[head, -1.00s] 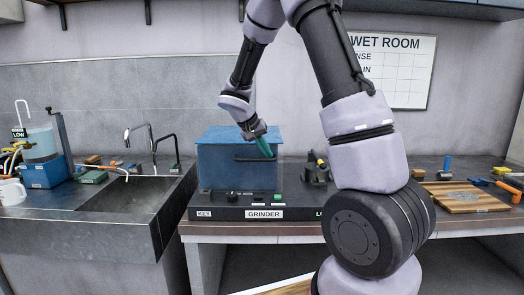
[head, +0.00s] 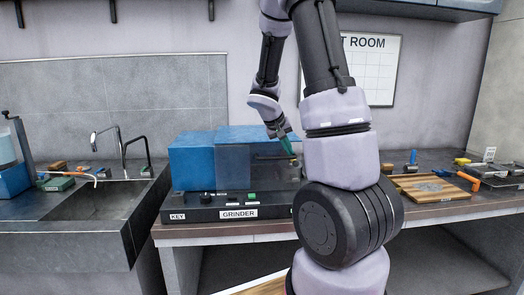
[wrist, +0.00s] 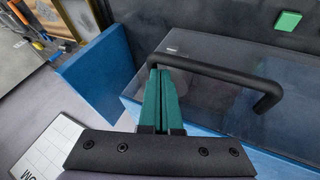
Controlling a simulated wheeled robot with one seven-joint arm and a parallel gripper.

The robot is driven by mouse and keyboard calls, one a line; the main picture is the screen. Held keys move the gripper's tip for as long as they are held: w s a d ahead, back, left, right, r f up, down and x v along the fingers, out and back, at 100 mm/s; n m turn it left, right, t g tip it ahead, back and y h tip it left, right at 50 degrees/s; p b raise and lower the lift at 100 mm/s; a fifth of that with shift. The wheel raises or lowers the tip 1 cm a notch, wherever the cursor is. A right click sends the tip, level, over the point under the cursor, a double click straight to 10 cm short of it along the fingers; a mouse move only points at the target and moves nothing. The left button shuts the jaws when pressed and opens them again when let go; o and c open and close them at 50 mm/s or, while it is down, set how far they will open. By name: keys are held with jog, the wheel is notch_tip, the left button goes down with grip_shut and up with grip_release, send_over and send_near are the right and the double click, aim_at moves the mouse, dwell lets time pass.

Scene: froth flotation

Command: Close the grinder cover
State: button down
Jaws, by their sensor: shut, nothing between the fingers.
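The grinder cover (head: 250,135) has a blue top and a smoky see-through front. It stands to the right of a blue box (head: 192,160) behind the black panel labelled GRINDER (head: 238,213). In the wrist view, the cover (wrist: 215,85) bears a black bar handle (wrist: 225,75). My gripper (head: 289,152) is at the cover's right part, fingers pointing down. In the wrist view, its green fingers (wrist: 160,88) are shut and empty, beside the left end of the handle; I cannot tell whether they touch it. What is inside the cover is hard to make out.
The sink (head: 98,200) is to the left. A wooden board (head: 430,187) and orange-handled tools (head: 470,182) lie on the counter to the right. A green button (wrist: 288,22) is on the panel. My arm hides the counter between the cover and board.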

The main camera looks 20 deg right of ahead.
jog(key=s+d, duration=0.4)
jog(key=d, duration=0.9)
jog(key=shift+s+d, duration=0.2)
jog(key=shift+d, duration=0.15)
